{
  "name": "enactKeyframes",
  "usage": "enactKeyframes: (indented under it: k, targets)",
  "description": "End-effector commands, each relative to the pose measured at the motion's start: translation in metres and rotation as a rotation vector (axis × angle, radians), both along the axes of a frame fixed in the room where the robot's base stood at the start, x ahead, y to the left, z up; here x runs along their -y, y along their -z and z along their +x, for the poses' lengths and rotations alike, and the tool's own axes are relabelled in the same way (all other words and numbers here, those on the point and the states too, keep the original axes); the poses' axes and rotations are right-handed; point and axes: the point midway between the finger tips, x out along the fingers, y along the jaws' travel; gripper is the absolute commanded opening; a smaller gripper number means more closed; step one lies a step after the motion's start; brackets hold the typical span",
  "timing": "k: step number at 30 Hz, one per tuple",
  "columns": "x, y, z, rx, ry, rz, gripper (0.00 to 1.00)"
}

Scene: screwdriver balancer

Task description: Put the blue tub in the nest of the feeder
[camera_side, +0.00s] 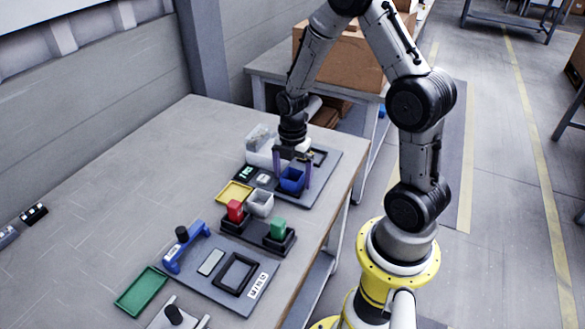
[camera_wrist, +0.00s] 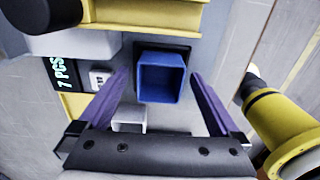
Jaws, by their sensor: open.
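The blue tub (camera_side: 291,180) is open-topped and upright on the grey far plate. In the wrist view the tub (camera_wrist: 162,77) lies over a dark square frame (camera_wrist: 188,47); I cannot tell how fully it is seated. My gripper (camera_side: 293,179) is over it, with its purple fingers (camera_wrist: 160,88) open on either side and visible gaps to the tub. The feeder plate (camera_side: 325,175) carries a pale hopper (camera_side: 262,138) and a display (camera_wrist: 62,72) reading "7 PCS".
A yellow tray (camera_side: 235,193) and a grey tub (camera_side: 260,203) stand nearby. A front plate carries a blue handle (camera_side: 185,248) and black frame (camera_side: 236,273). The table's left side is mostly clear.

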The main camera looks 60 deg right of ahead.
Motion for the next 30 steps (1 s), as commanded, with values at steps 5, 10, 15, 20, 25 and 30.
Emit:
enactKeyframes:
  k: [5, 10, 15, 20, 25, 30]
  targets:
    - [0.001, -0.018, 0.002, 0.006, 0.0, -0.002, 0.99]
    - [0.001, -0.053, 0.002, 0.009, 0.0, -0.004, 0.99]
    - [0.001, -0.09, 0.001, 0.007, 0.0, -0.003, 0.99]
    - [0.0, -0.117, 0.001, 0.005, 0.0, -0.002, 0.99]
    - [0.0, -0.133, 0.001, 0.003, 0.0, -0.001, 0.99]
    - [0.0, -0.138, 0.0, 0.0, 0.0, 0.0, 0.99]
